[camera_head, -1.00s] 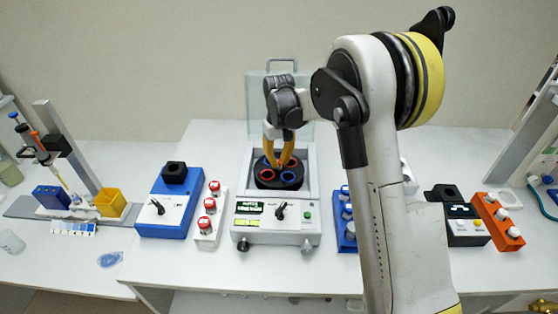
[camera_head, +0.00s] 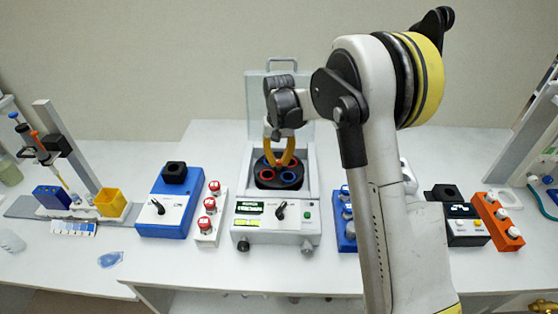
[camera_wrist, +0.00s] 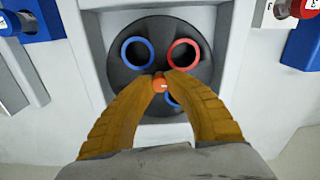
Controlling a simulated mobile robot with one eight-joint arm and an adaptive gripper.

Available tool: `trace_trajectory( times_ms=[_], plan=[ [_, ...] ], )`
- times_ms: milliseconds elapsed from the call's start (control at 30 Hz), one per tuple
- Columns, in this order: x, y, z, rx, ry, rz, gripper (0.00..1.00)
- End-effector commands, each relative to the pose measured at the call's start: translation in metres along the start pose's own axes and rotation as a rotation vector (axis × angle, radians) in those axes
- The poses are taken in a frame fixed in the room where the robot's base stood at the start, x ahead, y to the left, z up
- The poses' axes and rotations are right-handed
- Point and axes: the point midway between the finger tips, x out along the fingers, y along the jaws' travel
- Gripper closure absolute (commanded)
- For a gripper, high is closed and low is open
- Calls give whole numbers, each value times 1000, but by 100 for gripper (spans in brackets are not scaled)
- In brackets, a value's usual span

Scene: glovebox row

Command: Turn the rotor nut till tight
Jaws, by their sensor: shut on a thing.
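The rotor nut (camera_wrist: 160,85) is a small orange knob at the middle of the dark rotor (camera_wrist: 159,50). My gripper (camera_wrist: 160,77) points down with its two yellow fingers closed on the nut. In the wrist view a blue ring (camera_wrist: 151,44) and a red ring (camera_wrist: 197,45) show clear beyond the nut. Another blue ring (camera_wrist: 172,101) is partly covered by a finger.
The clear lid (camera_head: 306,100) stands raised behind the rotor. A blue device (camera_head: 170,217) and red-capped tubes in a white rack (camera_head: 212,236) stand to the left. A blue rack (camera_head: 345,240) stands close on the right, near my arm.

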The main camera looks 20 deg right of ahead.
Motion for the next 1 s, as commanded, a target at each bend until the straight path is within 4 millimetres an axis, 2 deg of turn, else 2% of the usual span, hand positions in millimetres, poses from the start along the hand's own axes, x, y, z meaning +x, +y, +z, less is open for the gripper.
trace_trajectory(
  times_ms=[1000],
  plan=[
    [0, 0, 0, 363, -1, 0, 100]
  ],
)
